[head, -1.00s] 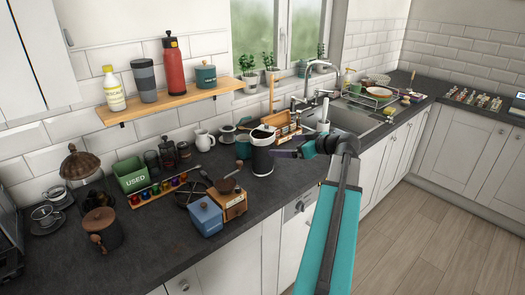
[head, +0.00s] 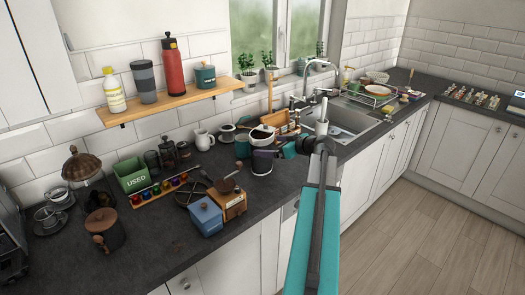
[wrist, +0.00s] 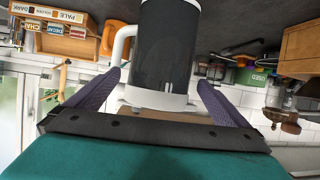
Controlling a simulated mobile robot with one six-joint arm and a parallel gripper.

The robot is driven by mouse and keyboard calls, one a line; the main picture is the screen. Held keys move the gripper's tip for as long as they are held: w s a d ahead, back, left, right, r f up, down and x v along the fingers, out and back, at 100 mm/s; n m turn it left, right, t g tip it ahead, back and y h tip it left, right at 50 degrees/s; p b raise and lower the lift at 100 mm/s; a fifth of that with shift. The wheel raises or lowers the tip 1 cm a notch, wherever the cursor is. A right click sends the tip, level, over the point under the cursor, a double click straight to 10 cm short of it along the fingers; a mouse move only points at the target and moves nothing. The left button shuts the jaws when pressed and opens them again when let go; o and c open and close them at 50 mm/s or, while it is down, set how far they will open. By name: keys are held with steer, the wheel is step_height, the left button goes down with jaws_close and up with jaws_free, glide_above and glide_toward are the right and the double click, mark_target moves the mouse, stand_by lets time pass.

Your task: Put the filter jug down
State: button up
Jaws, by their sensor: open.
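The filter jug (head: 262,133) has a dark body with a white lid and a white handle. It appears to stand upright on the worktop, in the middle of the head view. In the wrist view, which is upside down, the jug (wrist: 165,45) lies between and beyond the two purple fingers, its handle on the left. My gripper (head: 265,161) is open, with a gap beside the jug on each side in the wrist view (wrist: 158,98).
A blue canister (head: 206,217) and a wooden grinder (head: 232,204) stand in front left of the jug. The sink (head: 345,120) is farther right.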

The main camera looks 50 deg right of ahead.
steer(key=shift+w+f+p, duration=0.15)
steer(key=shift+w+p, duration=0.8)
steer(key=shift+w, duration=0.2)
steer(key=shift+p+x, duration=0.65)
steer(key=shift+x, duration=0.85)
steer(key=shift+s, duration=0.1)
steer(key=shift+c, duration=0.3)
steer(key=c, duration=1.1)
